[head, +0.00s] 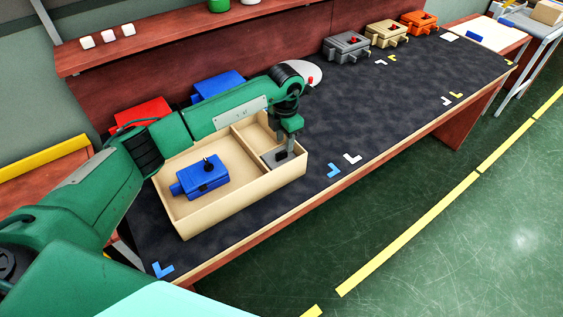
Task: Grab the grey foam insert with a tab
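The grey foam insert (270,161) lies in the small right compartment of the beige box (235,205). A small dark part, perhaps its tab, shows on top. My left gripper (289,145) points down over this compartment, at the right side of the insert. Its fingers are small and seen nearly edge-on, so I cannot tell whether they are open or shut, or whether they touch the insert. A blue block-like part (203,178) with a black knob sits in the large left compartment. My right gripper is out of view.
The box stands on a dark curved table (400,105). Red (143,111) and blue (217,84) parts lie behind my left arm. Grey (346,47), tan (386,33) and orange (419,22) parts stand farther along the back. The table right of the box is mostly clear.

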